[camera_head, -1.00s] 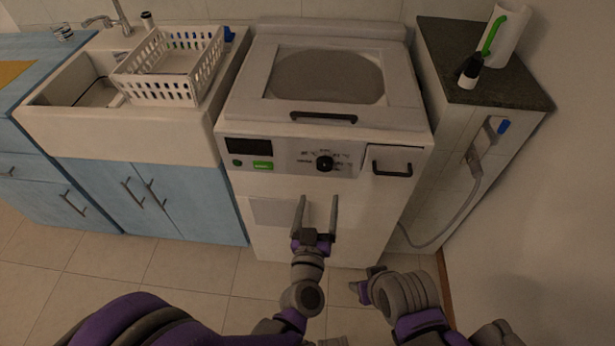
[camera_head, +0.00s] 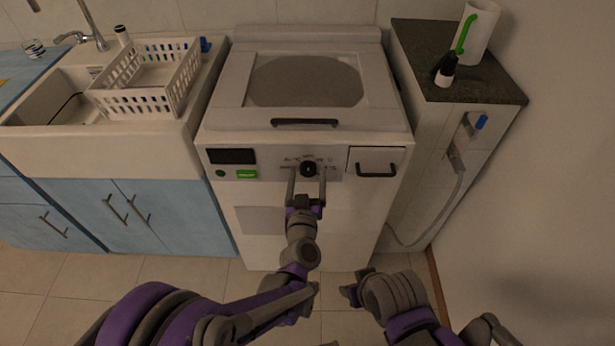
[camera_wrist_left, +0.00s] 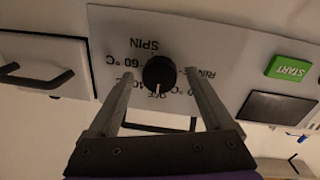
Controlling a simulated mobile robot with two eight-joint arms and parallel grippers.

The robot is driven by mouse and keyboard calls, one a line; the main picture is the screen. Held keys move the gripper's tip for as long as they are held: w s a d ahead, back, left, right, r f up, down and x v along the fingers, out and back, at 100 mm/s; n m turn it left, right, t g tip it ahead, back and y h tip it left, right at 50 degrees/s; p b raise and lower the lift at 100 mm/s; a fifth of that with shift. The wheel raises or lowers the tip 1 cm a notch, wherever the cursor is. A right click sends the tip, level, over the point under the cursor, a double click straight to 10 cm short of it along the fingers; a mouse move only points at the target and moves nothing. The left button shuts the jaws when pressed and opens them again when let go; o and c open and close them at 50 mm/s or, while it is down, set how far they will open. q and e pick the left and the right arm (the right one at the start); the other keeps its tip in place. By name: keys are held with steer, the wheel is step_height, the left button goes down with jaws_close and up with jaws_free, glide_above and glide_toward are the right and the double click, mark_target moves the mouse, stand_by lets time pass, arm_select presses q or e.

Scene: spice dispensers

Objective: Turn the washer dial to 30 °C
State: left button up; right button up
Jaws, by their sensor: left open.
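The white washer (camera_head: 250,190) stands in the middle of the head view. Its round black dial (camera_head: 308,169) sits on the front panel, and it also shows in the left wrist view (camera_wrist_left: 159,73), upside down, with a light pointer mark and printed labels such as SPIN and 60 °C. My left gripper (camera_head: 307,172) is open, its two fingers reaching up on either side of the dial, apart from it in the wrist view (camera_wrist_left: 182,75). Some labels are hidden by the fingers. My right gripper (camera_head: 352,290) is low in front of the washer, small and dark.
A green START button (camera_head: 246,174) and dark display (camera_head: 231,156) are left of the dial. A drawer with a black handle (camera_head: 377,170) is to the right. A lid handle (camera_head: 304,122) juts out above. A sink with a white basket (camera_head: 148,100) stands left.

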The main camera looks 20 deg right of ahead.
arm_select(q)
jaws_close()
stand_by(0.4)
steer(key=shift+n, duration=0.4)
steer(key=n+b, duration=0.1)
steer(key=n, duration=0.2)
steer(key=shift+f+n, duration=0.1)
steer(key=shift+n, duration=0.2)
steer(key=n+b, duration=0.1)
steer(key=n, duration=0.4)
steer(key=shift+n+t, duration=0.3)
jaws_free()
